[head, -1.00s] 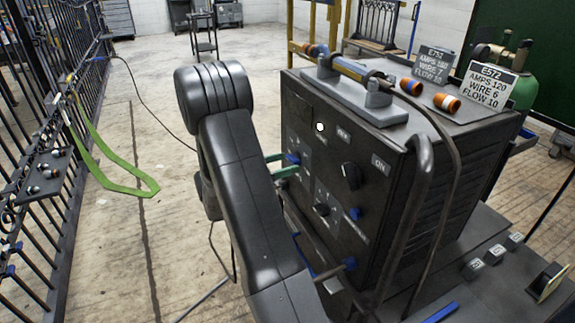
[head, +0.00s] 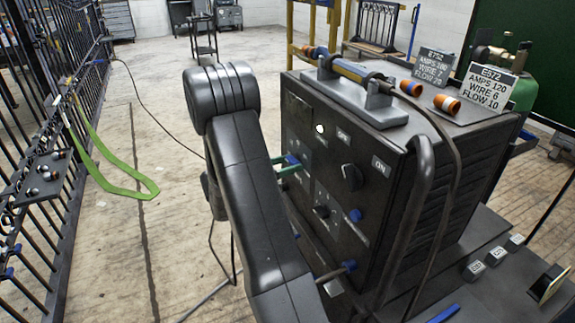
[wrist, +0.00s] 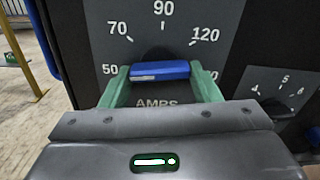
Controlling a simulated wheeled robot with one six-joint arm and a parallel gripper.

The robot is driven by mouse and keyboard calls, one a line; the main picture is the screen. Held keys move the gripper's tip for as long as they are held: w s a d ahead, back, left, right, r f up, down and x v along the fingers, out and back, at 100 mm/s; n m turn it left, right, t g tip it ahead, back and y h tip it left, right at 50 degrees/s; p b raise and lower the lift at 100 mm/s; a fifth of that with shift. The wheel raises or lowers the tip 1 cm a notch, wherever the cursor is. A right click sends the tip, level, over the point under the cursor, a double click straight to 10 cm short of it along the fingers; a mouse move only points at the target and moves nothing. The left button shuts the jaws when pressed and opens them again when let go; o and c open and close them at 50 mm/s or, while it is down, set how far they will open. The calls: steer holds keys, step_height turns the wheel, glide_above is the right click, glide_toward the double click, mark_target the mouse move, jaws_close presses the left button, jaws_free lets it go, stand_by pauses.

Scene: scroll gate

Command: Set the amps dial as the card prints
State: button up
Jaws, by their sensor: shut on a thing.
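The amps dial is on the dark front of the welding machine. In the wrist view its panel (wrist: 110,45) reads 50, 70, 90, 120 and a last figure mostly hidden by a finger. Its blue knob (wrist: 160,70) lies between the green fingers of my gripper (wrist: 161,80), which is shut on it. I cannot tell which figure the knob points at. In the head view, my gripper (head: 286,168) reaches the knob from the left. The near card (head: 489,88) on top reads E57Z, AMPS 120, WIRE 6, FLOW 10. A darker card (head: 433,66) stands behind it, its figures less clear.
A smaller dial (wrist: 283,100) sits right of the amps dial. A black knob (head: 351,177) and a bent handle (head: 410,220) are on the machine. A torch (head: 355,72) lies in a cradle on top.

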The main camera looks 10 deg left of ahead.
steer(key=m+b, duration=0.6)
steer(key=m, duration=0.3)
steer(key=shift+w+a, duration=0.1)
steer(key=shift+w, duration=0.05)
steer(key=shift+m+b, duration=0.3)
steer(key=shift+m, duration=0.1)
stand_by(0.4)
steer(key=o, duration=1)
steer(key=p+v, duration=0.3)
steer(key=v, duration=1.1)
